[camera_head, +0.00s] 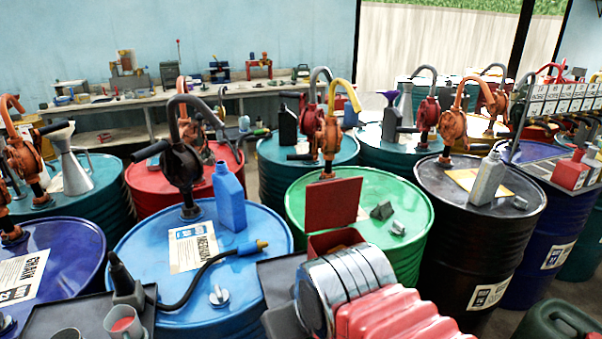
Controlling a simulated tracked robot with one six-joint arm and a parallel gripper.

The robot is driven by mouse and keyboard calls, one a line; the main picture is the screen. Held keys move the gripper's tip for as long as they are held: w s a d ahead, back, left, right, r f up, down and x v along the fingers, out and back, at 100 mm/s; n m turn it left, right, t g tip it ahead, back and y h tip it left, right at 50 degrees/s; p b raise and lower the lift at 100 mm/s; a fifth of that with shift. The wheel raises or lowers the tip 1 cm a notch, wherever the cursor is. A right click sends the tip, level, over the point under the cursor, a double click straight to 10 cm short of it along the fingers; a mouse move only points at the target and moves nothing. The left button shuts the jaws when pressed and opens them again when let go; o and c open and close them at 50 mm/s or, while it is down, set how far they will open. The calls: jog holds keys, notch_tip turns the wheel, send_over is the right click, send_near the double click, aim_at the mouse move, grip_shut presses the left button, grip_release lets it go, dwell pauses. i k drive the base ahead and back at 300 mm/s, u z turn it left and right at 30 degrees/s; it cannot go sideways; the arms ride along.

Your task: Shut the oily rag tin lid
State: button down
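A red tin (332,243) stands low in the middle, in front of the green drum. I take it for the oily rag tin. Its flat red lid (333,205) stands up nearly vertical at the back, so the tin is open. The silver ribbed shapes in front hide the tin's lower part, and I cannot see its contents. I cannot make out my gripper's fingers anywhere in this view, and nothing touches the lid.
Silver rounded shapes (345,285) and red ribbed shapes (400,318) fill the front; I cannot tell what they are. A blue drum (140,245) with a hand pump and blue bottle (229,200) stands left, a green drum (410,215) behind, a black drum (450,235) right.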

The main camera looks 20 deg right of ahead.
aim_at(334, 202)
jog(key=u, duration=0.9)
jog(key=k, duration=1.05)
jog(key=z, duration=1.05)
jog(key=i, duration=1)
jog(key=z, duration=0.05)
